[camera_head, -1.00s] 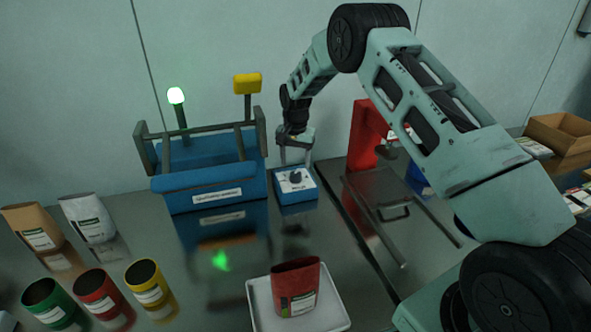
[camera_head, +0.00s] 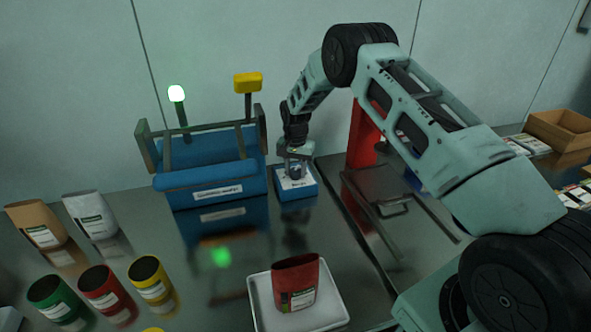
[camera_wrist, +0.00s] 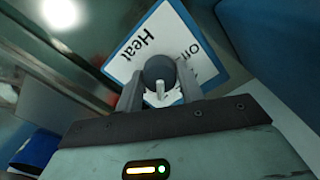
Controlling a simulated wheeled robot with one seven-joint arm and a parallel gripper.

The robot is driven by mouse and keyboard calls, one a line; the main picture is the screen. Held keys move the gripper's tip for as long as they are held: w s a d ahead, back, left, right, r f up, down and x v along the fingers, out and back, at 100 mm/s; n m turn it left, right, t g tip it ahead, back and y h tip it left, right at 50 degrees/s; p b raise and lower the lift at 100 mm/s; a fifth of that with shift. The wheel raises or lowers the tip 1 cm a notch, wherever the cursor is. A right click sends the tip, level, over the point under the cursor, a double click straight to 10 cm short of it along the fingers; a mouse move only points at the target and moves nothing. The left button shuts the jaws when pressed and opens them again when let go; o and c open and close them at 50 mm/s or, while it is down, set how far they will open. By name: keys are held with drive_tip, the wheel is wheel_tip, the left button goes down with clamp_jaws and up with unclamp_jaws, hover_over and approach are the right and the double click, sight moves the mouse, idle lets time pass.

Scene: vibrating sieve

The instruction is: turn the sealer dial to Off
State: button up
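The sealer control box (camera_head: 296,187) is a small blue box with a white top plate, right of the blue sealer (camera_head: 212,180). Its dark round dial (camera_wrist: 158,72) has a pale pointer mark that points down in the wrist view. The plate reads "Heat" (camera_wrist: 130,50) left of the dial and "Off" (camera_wrist: 186,50) to its upper right. My gripper (camera_head: 296,168) is down over the box. In the wrist view its two fingers (camera_wrist: 160,84) lie against the dial's two sides, shut on it. Part of the plate is hidden behind the fingers.
A red machine (camera_head: 362,135) stands to the right. A red pouch (camera_head: 296,285) sits on a white tray (camera_head: 335,312) in front. Pouches and cans stand at left.

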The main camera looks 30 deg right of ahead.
drive_tip(key=n+b, duration=0.2)
drive_tip(key=shift+f+n, duration=0.15)
drive_tip(key=shift+n, duration=0.25)
drive_tip(key=n+b, duration=0.2)
drive_tip(key=n, duration=0.1)
drive_tip(key=shift+n, duration=0.3)
drive_tip(key=n+b, duration=0.1)
drive_tip(key=n, duration=0.2)
drive_tip(key=shift+n, duration=0.4)
drive_tip(key=n, duration=0.3)
drive_tip(key=shift+n+b, duration=0.3)
drive_tip(key=shift+b, duration=0.1)
drive_tip(key=n, duration=0.5)
drive_tip(key=shift+r+n, duration=0.2)
drive_tip(key=shift+n, duration=2.3)
drive_tip(key=o, duration=1)
